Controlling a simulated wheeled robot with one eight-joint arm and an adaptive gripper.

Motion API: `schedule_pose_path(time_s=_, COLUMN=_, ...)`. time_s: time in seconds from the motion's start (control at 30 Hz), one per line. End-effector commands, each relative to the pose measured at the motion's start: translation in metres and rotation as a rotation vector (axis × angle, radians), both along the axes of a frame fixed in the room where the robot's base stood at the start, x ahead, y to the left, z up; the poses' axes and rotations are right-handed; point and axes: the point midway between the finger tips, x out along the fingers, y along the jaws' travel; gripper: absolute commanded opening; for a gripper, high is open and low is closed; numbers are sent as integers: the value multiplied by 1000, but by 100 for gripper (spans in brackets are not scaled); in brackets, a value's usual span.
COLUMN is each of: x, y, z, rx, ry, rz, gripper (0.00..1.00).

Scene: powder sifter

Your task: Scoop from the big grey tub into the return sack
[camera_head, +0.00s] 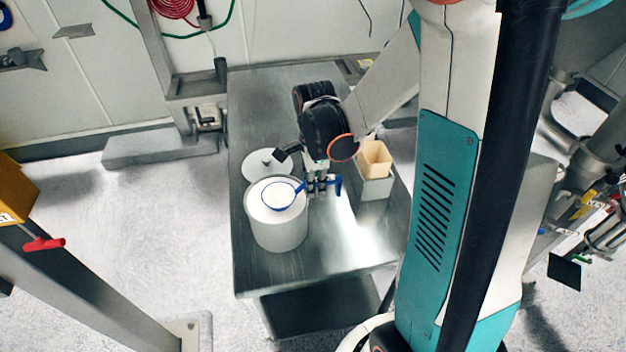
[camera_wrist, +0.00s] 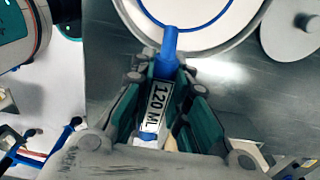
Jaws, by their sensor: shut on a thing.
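The big grey tub (camera_head: 279,236), pale and round, stands open on the steel table; its rim also shows in the wrist view (camera_wrist: 139,27). My gripper (camera_head: 316,183) is shut on the handle of a blue scoop (camera_head: 297,190), just right of the tub. In the wrist view the handle, labelled 120 ML (camera_wrist: 153,107), lies between my gripper's fingers (camera_wrist: 160,95). The scoop's blue-rimmed bowl is over the tub's mouth, white inside; I cannot tell how full it is or its height. A beige open-topped liner (camera_head: 375,157), perhaps the return sack, sits in a grey box.
A round pale lid (camera_head: 262,170) with a knob lies behind the tub; it also shows in the wrist view (camera_wrist: 288,38). The grey box (camera_head: 376,188) stands right of my gripper. The table's front (camera_head: 320,245) is clear.

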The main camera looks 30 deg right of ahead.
Motion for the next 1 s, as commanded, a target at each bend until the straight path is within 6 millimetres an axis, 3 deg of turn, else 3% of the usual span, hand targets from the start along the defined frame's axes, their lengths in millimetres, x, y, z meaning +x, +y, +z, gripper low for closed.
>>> schedule_pose_path(time_s=0.7, x=1, y=0, z=49, rx=0, ry=0, rz=0, gripper=0)
schedule_pose_path(time_s=1.0, x=1, y=0, z=58, rx=0, ry=0, rz=0, gripper=0)
